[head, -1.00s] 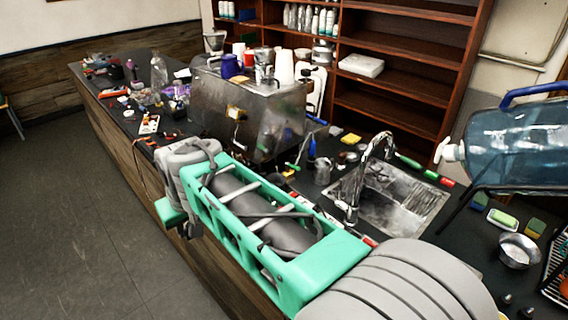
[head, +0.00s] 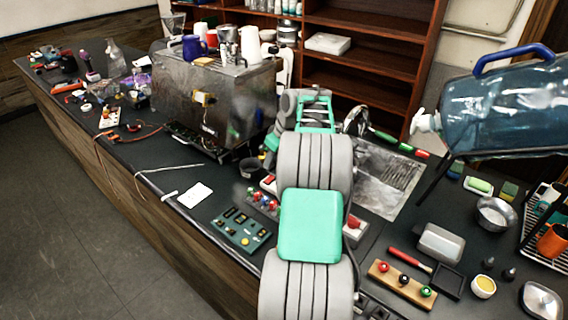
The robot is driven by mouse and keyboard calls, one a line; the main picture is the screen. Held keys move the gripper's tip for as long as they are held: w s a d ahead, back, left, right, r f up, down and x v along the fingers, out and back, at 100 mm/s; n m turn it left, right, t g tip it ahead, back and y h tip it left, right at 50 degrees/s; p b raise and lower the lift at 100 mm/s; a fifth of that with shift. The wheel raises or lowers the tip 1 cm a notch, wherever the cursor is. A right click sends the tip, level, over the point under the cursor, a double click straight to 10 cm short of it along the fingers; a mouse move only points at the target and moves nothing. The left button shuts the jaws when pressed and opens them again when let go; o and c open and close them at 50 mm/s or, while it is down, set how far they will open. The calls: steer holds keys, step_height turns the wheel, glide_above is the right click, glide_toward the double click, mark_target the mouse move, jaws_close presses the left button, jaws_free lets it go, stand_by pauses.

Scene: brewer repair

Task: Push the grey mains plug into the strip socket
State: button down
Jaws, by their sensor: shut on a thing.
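My gripper is not visible in the head view; my arm's links rise through the middle of the picture and cover the counter behind them. The grey mains plug cannot be made out. I cannot tell for certain which thing is the strip socket. A pale strip-like item (head: 109,116) lies on the left part of the counter, near an orange cable (head: 142,134). White pieces with red parts show at both sides of my arm, one on the left (head: 268,184) and one on the right (head: 354,227); what joins them, if anything, is hidden.
A steel brewer (head: 205,95) stands behind the counter's middle, with a sink (head: 385,180) to its right. A green control panel (head: 241,229), a white card (head: 195,195) and a board with coloured knobs (head: 400,283) lie near my arm. A water bottle (head: 500,110) overhangs at right.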

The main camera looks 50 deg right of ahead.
steer(key=d+f+b, duration=0.1)
steer(key=f, duration=0.1)
steer(key=s+d+f+b, duration=0.1)
steer(key=f+b, duration=0.1)
steer(key=f, duration=0.1)
steer(key=s+d+f+b, duration=0.1)
steer(key=f+b, duration=0.1)
steer(key=shift+f, duration=0.35)
steer(key=shift+w+d+r, duration=0.1)
steer(key=shift+r, duration=0.2)
steer(key=shift+s+f, duration=0.1)
steer(key=shift+s, duration=0.25)
steer(key=shift+f+b, duration=0.5)
steer(key=shift+f, duration=0.15)
stand_by(1.4)
steer(key=c, duration=1)
jaws_free()
